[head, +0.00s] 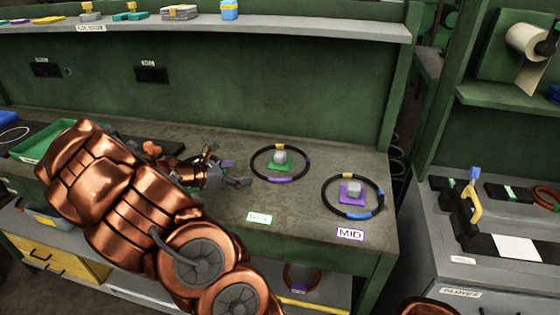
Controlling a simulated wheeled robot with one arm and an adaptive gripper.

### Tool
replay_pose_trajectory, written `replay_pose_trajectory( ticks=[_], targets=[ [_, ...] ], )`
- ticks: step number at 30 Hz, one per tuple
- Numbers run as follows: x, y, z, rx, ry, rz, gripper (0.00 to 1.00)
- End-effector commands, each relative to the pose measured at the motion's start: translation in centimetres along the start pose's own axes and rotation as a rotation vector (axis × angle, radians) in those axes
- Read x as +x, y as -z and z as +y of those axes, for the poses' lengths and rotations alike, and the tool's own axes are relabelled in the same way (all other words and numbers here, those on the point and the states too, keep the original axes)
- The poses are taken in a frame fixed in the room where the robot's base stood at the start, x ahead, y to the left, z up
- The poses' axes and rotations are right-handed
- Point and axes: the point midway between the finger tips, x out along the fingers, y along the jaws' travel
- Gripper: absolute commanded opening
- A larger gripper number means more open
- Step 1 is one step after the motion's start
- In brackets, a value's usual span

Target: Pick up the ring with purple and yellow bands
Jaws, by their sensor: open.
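My gripper (240,173) is open and empty, just left of the purple-and-yellow ring. It appears apart from the ring; its exact height is unclear.
The workbench (225,225) has labels near its front edge. A green tray (42,145) is at the left, partly behind my arm. A shelf (200,32) with small items runs above. A grey cabinet (490,265) stands at the right, across a gap.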

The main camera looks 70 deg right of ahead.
Motion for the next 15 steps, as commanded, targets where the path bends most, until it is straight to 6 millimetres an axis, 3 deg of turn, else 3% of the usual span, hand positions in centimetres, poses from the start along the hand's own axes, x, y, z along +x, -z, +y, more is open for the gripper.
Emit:
replay_pose_trajectory(
  ticks=[6, 15],
  targets=[
    [2.8, 0.0, -0.1, 0.0, 0.004, -0.002, 1.0],
    [4.1, 0.3, 0.0, 0.001, 0.001, 0.001, 1.0]
  ],
)
